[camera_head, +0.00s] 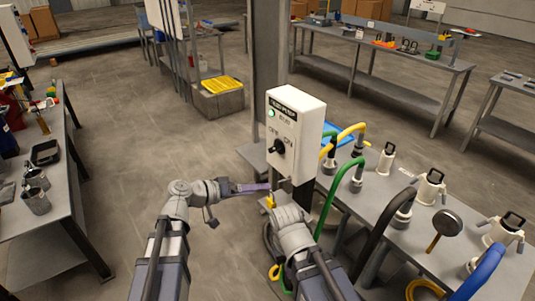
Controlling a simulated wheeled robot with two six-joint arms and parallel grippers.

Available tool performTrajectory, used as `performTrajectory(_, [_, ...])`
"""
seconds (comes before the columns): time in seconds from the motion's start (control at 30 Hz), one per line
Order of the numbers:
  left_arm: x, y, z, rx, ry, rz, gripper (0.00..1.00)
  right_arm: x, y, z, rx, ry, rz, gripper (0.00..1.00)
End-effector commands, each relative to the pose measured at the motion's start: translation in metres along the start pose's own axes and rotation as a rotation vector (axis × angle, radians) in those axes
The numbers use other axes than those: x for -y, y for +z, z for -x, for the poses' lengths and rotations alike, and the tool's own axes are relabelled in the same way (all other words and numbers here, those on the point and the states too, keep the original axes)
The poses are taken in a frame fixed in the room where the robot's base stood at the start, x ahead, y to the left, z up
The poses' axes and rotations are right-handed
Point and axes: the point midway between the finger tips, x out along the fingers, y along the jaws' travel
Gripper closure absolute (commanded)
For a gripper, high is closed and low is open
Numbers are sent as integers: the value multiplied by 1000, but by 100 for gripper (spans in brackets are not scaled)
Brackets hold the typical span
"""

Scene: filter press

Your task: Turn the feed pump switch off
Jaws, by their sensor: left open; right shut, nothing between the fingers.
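The feed pump switch box (302,126) is a white box on a post, with a dark label at its top. A small green lamp (271,113) looks lit below the label. The black rotary knob (279,147) sits low on the front face, under small OFF and ON markings; I cannot tell clearly which way it points. My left gripper (262,187) is open and empty, below and left of the knob, apart from it. My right gripper (270,201) is shut and empty, just below the left one, also below the box.
A grey table (369,198) at right carries white canisters (431,187), a round black-headed tool (447,223) and coloured hoses (338,188) close to the box. A left workbench (63,200) holds metal cups. A grey column (268,70) stands behind the box. Floor at left-centre is clear.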

Motion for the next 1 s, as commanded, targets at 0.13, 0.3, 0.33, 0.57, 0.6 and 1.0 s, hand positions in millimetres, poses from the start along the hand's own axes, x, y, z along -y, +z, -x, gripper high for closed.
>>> performTrajectory(0.13, [-16,-48,13,-189,116,-19,5,0,0,0,0,0,0,100])
performTrajectory(0.3, [-24,-75,25,-304,173,-26,5,0,0,0,0,0,0,100])
performTrajectory(0.33, [-24,-77,26,-313,178,-26,5,0,0,0,0,0,0,100])
performTrajectory(0.57, [-26,-81,24,-325,186,-28,5,0,0,0,0,0,0,100])
performTrajectory(0.6, [-27,-82,20,-324,187,-28,5,0,0,0,0,0,0,100])
performTrajectory(1.0, [-37,-100,-33,-322,187,-27,5,0,0,0,0,0,0,100])
